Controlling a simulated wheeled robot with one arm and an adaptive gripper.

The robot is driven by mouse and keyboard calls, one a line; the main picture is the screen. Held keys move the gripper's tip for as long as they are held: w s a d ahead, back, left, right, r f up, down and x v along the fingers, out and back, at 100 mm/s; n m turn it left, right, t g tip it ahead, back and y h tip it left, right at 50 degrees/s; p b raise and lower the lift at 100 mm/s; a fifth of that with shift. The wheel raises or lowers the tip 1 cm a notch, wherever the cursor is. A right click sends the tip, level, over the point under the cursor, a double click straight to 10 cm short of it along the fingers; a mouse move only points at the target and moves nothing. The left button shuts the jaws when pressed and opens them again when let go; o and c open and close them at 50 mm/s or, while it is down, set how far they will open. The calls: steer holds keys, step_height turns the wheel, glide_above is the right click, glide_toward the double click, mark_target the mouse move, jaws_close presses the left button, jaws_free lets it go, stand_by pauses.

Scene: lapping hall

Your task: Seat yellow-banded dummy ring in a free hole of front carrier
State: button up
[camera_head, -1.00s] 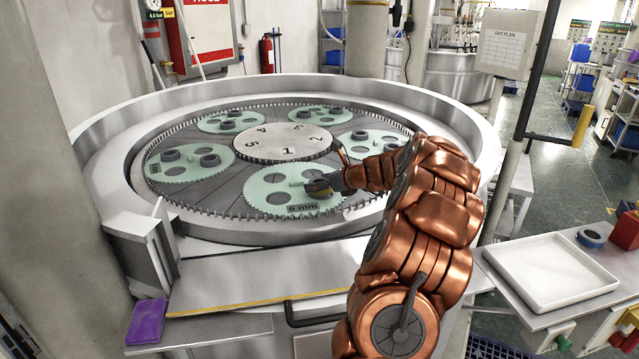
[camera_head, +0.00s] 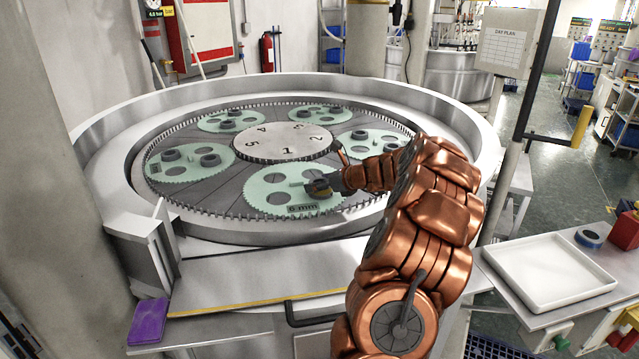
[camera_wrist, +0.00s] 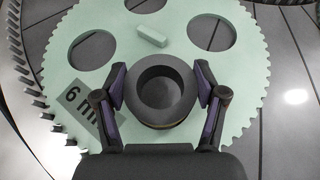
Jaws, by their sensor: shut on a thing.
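The front carrier (camera_head: 256,192) is a pale green toothed disc with a "6 mm" label, and it fills much of the wrist view (camera_wrist: 240,75). My gripper (camera_wrist: 161,90) is shut on the dummy ring (camera_wrist: 161,110), a dark grey ring with a thin yellowish band low on its near side. Purple-padded fingers press it from left and right. The ring is over the near part of the carrier; I cannot tell whether it is above the surface or in a hole. Three carrier holes show empty ahead of it in the wrist view. My gripper (camera_head: 320,186) covers part of the carrier in the head view.
A small pale block (camera_wrist: 152,36) lies on the carrier between holes. Other green carriers with dark rings (camera_head: 210,160) surround the numbered centre plate (camera_head: 288,141). A toothed rim and a high metal wall (camera_head: 110,165) enclose them. A white tray (camera_head: 550,270) stands at right.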

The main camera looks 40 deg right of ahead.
steer(key=shift+f, duration=0.8)
stand_by(0.8)
steer(key=o, duration=1.8)
steer(key=shift+o, duration=0.2)
steer(key=v, duration=1.2)
